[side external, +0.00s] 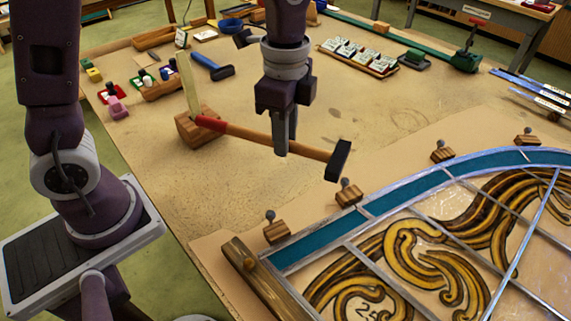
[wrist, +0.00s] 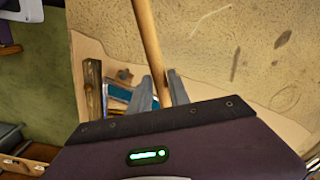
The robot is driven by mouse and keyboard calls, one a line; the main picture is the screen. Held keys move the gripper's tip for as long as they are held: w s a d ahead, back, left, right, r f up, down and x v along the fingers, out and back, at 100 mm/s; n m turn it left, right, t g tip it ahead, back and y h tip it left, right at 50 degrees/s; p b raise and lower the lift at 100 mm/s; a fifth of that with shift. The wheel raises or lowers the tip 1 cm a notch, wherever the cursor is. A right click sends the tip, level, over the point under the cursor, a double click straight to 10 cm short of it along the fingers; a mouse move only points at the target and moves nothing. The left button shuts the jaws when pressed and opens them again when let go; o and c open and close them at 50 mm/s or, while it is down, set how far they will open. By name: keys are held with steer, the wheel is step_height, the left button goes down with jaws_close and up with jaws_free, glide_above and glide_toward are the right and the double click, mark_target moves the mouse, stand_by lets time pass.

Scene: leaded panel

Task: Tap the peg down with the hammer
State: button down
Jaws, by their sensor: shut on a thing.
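My gripper (side external: 283,148) is shut on the handle's middle and holds the hammer above the table, head slightly lower. In the wrist view, the handle (wrist: 147,35) runs between the fingers (wrist: 163,90); the head is hidden. Several grey-topped pegs stand in small wooden blocks along the panel's edge, including the near-left peg (side external: 270,215) and another peg (side external: 345,183) just below the head. The head is apart from them. I cannot tell which peg is meant.
The leaded panel (side external: 395,195) fills the right front, with a wooden strip (side external: 262,280) at its left. A blue-handled tool (side external: 208,66) and stamps lie farther back. The middle table is mostly bare.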

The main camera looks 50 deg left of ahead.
mark_target(257, 138)
steer(key=a+m, duration=0.1)
steer(key=m, duration=0.1)
steer(key=s+a+m, duration=0.1)
steer(key=m, duration=0.2)
steer(key=s+a+m, duration=0.1)
steer(key=m, duration=0.2)
steer(key=shift+s, duration=0.15)
steer(key=shift+s+a+f+m, duration=0.1)
steer(key=shift+s+a+m, duration=0.1)
steer(key=shift+m, duration=0.4)
steer(key=shift+s+a+m, duration=0.1)
steer(key=shift+a+m, duration=0.05)
steer(key=shift+m, duration=0.45)
steer(key=shift+s+f, duration=0.1)
steer(key=shift+f, duration=1.9)
steer(key=shift+f, duration=0.1)
step_height(257, 138, down, 3)
steer(key=shift+f, duration=0.1)
steer(key=shift+r, duration=0.4)
step_height(257, 138, up, 2)
steer(key=shift+r, duration=0.15)
